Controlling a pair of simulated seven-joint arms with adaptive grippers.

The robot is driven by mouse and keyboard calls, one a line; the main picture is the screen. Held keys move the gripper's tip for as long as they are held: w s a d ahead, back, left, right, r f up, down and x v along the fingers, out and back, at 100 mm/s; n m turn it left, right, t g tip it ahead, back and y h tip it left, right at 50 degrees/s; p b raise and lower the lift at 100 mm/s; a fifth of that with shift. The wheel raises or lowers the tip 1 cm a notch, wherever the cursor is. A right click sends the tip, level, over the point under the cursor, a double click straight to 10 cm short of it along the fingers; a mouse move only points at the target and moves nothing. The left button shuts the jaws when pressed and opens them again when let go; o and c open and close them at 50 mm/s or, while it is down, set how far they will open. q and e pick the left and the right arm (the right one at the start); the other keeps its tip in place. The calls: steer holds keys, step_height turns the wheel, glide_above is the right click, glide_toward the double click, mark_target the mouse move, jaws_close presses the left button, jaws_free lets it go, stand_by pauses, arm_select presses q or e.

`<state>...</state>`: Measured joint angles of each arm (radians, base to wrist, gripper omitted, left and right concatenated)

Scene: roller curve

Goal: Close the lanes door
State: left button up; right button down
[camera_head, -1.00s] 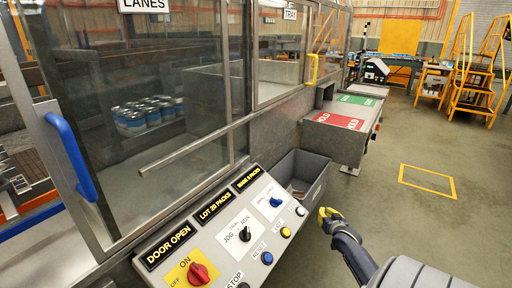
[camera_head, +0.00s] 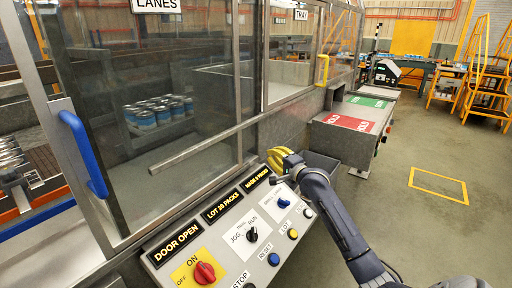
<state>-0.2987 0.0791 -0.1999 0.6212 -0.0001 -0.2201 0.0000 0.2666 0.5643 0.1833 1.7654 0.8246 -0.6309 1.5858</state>
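The lanes door (camera_head: 95,150) is a clear panel in a metal frame under the LANES sign (camera_head: 156,5), with a blue handle (camera_head: 84,152) on its left edge. It stands open, with a gap at its left where the conveyor shows. The panel display (camera_head: 177,244) reads DOOR OPEN. My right gripper (camera_head: 279,160), with yellow fingers, is above the top right of the control panel, well right of the blue handle and touching nothing I can make out. Whether its fingers are apart cannot be seen. My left gripper is out of view.
The control panel (camera_head: 240,240) with a red knob (camera_head: 204,272) and several buttons juts out below the door. Cans (camera_head: 150,112) stand behind the glass. Open floor lies to the right.

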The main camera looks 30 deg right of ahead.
mark_target(244, 142)
steer(key=shift+y, duration=0.3)
steer(key=w, duration=0.3)
steer(key=w+a+r, duration=0.1)
steer(key=w, duration=0.6)
steer(key=shift+w+a+r, duration=0.2)
steer(key=shift+a+r, duration=0.05)
steer(key=shift+a, duration=0.15)
steer(key=shift+s+a, duration=0.25)
steer(key=shift+a, duration=0.35)
steer(key=shift+s+a, duration=0.25)
steer(key=shift+a, duration=0.4)
steer(key=shift+s+a, duration=0.25)
steer(key=shift+a, duration=0.35)
steer(key=shift+a, duration=0.1)
